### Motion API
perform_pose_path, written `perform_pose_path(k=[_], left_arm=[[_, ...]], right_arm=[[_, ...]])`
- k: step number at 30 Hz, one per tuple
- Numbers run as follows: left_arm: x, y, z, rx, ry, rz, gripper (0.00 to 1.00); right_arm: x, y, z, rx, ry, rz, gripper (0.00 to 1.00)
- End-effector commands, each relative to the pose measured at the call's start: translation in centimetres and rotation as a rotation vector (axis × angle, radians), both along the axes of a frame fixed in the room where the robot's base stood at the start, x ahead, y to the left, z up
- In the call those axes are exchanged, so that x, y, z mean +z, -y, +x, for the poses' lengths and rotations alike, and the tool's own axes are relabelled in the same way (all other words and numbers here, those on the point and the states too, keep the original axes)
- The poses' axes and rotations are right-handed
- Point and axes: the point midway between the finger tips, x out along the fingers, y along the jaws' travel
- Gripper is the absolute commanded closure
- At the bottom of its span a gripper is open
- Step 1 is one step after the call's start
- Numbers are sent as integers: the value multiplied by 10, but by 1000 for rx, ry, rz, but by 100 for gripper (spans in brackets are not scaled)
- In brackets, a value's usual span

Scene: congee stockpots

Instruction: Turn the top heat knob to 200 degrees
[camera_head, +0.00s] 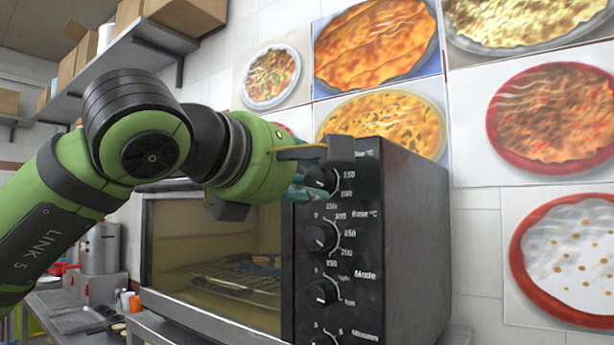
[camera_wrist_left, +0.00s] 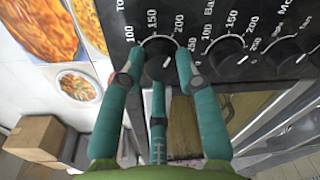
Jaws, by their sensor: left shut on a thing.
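The top heat knob (camera_head: 322,179) is a round black dial high on the oven's dark control panel, marked 150 and 200 beside it. My left gripper (camera_head: 309,180) reaches it from the left and partly hides it. In the left wrist view, the gripper's teal fingers (camera_wrist_left: 158,78) are closed around the knob (camera_wrist_left: 157,59), one fingertip at either side and one below. The dial scale there reads 100, 150 and 200 from left to right. A short white mark shows on the knob face, but its exact reading is hard to tell.
The toaster oven (camera_head: 415,230) has more knobs below, the nearest being a second heat knob (camera_head: 320,237). Its glass door (camera_head: 205,240) shows a wire rack inside. A shelf with boxes (camera_head: 190,12) hangs above left. A metal pot (camera_head: 101,250) stands at lower left.

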Motion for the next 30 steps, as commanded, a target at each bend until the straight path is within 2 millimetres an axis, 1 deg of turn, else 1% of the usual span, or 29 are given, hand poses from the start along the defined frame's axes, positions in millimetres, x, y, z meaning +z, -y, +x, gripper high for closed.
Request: perform_pose_path(k=[1, 18, 19, 20, 30], left_arm=[[-4, 1, 1, 0, -2, 16, 99], [-4, 1, 1, 0, 13, 38, 99], [-4, 1, 1, 0, 14, 38, 55], [-4, 1, 1, 0, 14, 38, 43], [-1, 0, 0, 0, 21, 32, 43]], right_arm=[[0, 0, 0, 0, 0, 0, 100], [0, 0, 0, 0, 0, 0, 100], [0, 0, 0, 0, 0, 0, 100], [0, 0, 0, 0, 0, 0, 100], [0, 1, 0, 2, 0, -1, 100]])
